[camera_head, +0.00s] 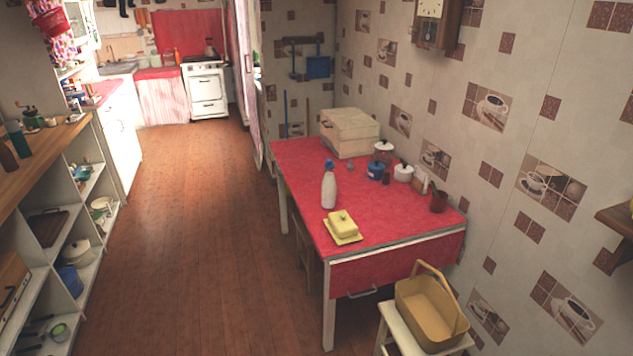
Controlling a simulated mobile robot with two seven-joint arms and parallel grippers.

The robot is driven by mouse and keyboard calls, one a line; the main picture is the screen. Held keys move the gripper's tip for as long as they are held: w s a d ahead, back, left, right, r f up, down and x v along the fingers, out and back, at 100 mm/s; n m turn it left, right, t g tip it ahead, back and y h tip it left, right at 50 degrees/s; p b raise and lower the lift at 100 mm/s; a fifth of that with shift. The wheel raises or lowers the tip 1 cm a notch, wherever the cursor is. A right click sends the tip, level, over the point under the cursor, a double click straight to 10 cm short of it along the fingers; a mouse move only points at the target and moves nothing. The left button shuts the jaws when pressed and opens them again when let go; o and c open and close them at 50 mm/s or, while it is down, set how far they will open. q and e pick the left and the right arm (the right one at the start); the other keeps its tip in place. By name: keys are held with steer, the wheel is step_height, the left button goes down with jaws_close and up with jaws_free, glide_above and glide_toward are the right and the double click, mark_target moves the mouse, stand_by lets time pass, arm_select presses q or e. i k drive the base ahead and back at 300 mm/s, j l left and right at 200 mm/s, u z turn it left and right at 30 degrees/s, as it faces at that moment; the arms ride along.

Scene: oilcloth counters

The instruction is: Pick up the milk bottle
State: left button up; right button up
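The milk bottle (328,188) is white with a blue cap. It stands upright on the red-topped table (300,165), near the table's left edge. A yellow butter dish (342,226) sits in front of it, a little to the right and apart from it. Neither of my grippers shows in the head view, and nothing touches the bottle.
A yellow basket (431,308) rests on a white stool (395,330) at the near end. The wooden floor (200,220) left of the table is clear.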

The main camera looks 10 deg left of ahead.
mark_target(330, 182)
steer(key=i+j+u, duration=0.1)
steer(key=i+u, duration=0.6)
steer(key=i, duration=0.2)
steer(key=i+l+u, duration=0.2)
steer(key=i+u, duration=0.15)
steer(key=i+j+u, duration=0.1)
steer(key=i+u, duration=0.25)
steer(key=i, duration=0.45)
steer(key=i+l+u, duration=0.15)
steer(key=i+u, duration=0.15)
steer(key=i, duration=0.5)
steer(key=i+z, duration=0.25)
steer(key=z, duration=0.15)
steer(key=i+j+z, duration=0.15)
steer(key=z, duration=0.25)
steer(key=i+j+z, duration=0.2)
steer(key=z, duration=0.2)
steer(key=i, duration=0.1)
